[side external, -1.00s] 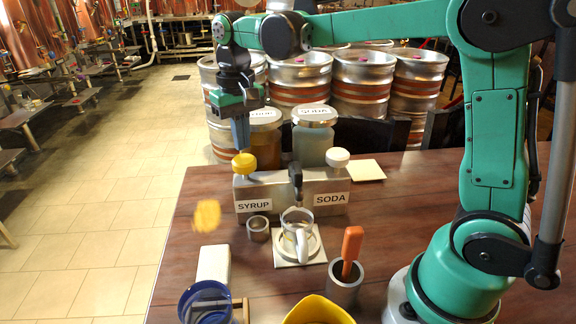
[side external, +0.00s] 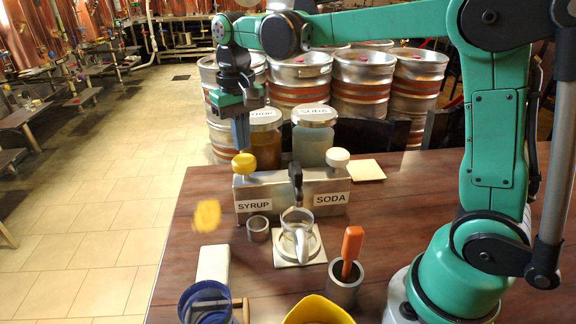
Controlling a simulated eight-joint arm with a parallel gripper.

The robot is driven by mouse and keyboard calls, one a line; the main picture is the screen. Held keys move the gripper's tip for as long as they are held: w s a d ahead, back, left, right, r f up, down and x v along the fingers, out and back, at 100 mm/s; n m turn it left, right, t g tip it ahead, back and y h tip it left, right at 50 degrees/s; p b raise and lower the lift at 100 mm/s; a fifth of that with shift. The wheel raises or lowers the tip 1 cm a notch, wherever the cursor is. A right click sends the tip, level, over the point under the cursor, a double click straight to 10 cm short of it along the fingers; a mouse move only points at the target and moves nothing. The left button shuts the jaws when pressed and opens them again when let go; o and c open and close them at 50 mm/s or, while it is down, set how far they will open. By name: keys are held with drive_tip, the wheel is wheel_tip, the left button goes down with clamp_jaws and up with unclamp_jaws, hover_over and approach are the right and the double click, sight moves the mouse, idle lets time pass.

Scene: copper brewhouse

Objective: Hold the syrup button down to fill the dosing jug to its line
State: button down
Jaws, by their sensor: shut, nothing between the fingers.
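The yellow syrup button (side external: 244,163) sits on the left end of the metal dispenser (side external: 270,186), above the SYRUP label. My gripper (side external: 241,149) is shut and empty, pointing down with its fingertips at the top of this button. Whether they press on it or stop just above, I cannot tell. The clear dosing jug (side external: 297,222) stands on a pale square pad (side external: 311,254) under the dark spout (side external: 296,177), its handle towards the camera. Its fill line and liquid level are too small to make out. No clear stream shows below the spout.
The white soda button (side external: 338,158) is on the dispenser's right. Two labelled jars (side external: 314,142) stand behind. A small metal cup (side external: 258,229), an orange-handled tool (side external: 351,250) in a metal holder, a blue container (side external: 205,303) and a yellow bowl (side external: 318,311) stand nearer. A pale card (side external: 366,170) lies back right.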

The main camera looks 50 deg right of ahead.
sight(244, 159)
drive_tip(key=shift+f, duration=0.15)
drive_tip(key=shift+f, duration=1.45)
idle(6.4)
